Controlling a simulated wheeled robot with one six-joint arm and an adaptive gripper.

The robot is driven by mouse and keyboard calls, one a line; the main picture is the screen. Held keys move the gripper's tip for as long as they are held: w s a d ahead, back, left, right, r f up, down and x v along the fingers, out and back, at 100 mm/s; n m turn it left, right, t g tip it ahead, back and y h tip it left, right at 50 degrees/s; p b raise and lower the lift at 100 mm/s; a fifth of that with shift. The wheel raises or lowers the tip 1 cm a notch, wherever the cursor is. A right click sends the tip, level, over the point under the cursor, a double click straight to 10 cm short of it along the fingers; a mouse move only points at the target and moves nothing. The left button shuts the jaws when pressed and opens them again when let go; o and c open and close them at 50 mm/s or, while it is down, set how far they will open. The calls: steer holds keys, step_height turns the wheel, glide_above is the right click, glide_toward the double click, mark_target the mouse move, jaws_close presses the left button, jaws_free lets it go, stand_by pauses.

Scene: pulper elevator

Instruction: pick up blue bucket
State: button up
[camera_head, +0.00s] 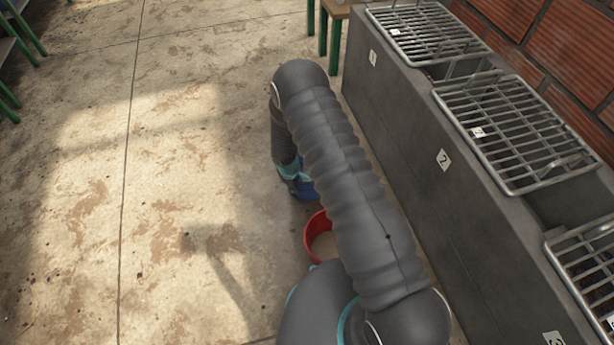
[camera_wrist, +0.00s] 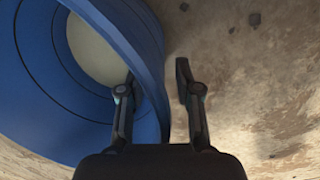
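The blue bucket (camera_wrist: 42,100) fills the left side of the wrist view, with a pale round area inside it. My gripper (camera_wrist: 155,74) is open, with one finger inside the bucket and the other outside. The bucket's wall stands between the two fingers. A gap shows between the wall and the outer finger, and I cannot tell if the inner finger touches the wall. In the head view only a small part of the blue bucket (camera_head: 305,190) shows on the floor. My arm and wrist hide the rest.
A red bucket (camera_head: 317,232) with pale contents stands on the floor nearby, partly hidden by my arm. A long grey counter (camera_head: 400,140) with metal grates (camera_head: 510,130) runs along the right. A green-legged table (camera_head: 335,12) stands at the top.

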jaws_close()
steer(key=shift+r, duration=0.15)
